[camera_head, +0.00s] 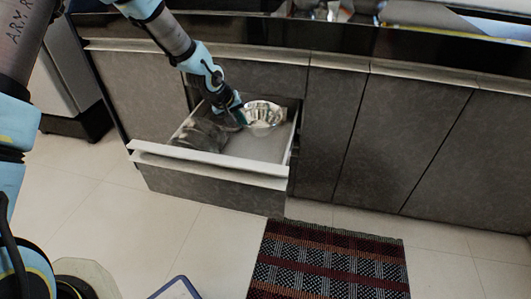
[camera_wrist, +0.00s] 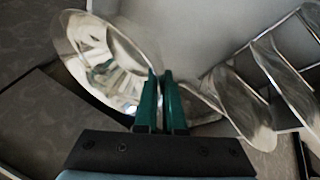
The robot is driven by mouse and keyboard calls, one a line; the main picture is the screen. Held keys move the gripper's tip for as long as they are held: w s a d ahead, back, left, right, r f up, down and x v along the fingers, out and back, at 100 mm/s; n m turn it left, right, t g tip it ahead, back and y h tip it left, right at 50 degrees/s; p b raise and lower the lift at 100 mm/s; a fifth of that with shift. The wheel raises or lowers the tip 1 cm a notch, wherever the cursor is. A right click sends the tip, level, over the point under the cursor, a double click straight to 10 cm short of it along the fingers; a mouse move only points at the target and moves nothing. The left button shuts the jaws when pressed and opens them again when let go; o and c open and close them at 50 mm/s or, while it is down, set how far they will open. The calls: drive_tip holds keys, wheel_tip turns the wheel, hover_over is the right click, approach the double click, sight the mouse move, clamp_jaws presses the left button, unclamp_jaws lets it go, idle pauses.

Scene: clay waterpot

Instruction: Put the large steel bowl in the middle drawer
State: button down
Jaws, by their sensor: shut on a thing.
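The large steel bowl (camera_head: 264,112) is shiny and round, and it is at the back right of the open drawer (camera_head: 212,158). I cannot tell whether it rests on the drawer floor or hangs just above it. My gripper (camera_head: 238,117) reaches down into the drawer at the bowl's left side. In the wrist view the green fingers of my gripper (camera_wrist: 161,85) are close together on the rim of the bowl (camera_wrist: 100,60), which looks tilted. The fingers hide part of the rim.
Several clear or shiny upright dishes (camera_wrist: 240,105) stand in the left part of the drawer, close to my gripper. Closed cabinet doors (camera_head: 400,130) lie to the right. A striped rug (camera_head: 330,262) is on the floor in front. Free drawer floor (camera_head: 255,147) shows in front of the bowl.

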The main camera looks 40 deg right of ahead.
wheel_tip(320, 180, down, 3)
drive_tip(key=b, duration=0.3)
approach(249, 152)
drive_tip(key=x, duration=0.5)
drive_tip(key=shift+f, duration=0.15)
drive_tip(key=c, duration=1)
unclamp_jaws()
drive_tip(key=p+v, duration=0.2)
drive_tip(key=v, duration=1)
drive_tip(key=shift+s+p, duration=0.1)
drive_tip(key=shift+p, duration=0.2)
drive_tip(key=shift+d, duration=0.1)
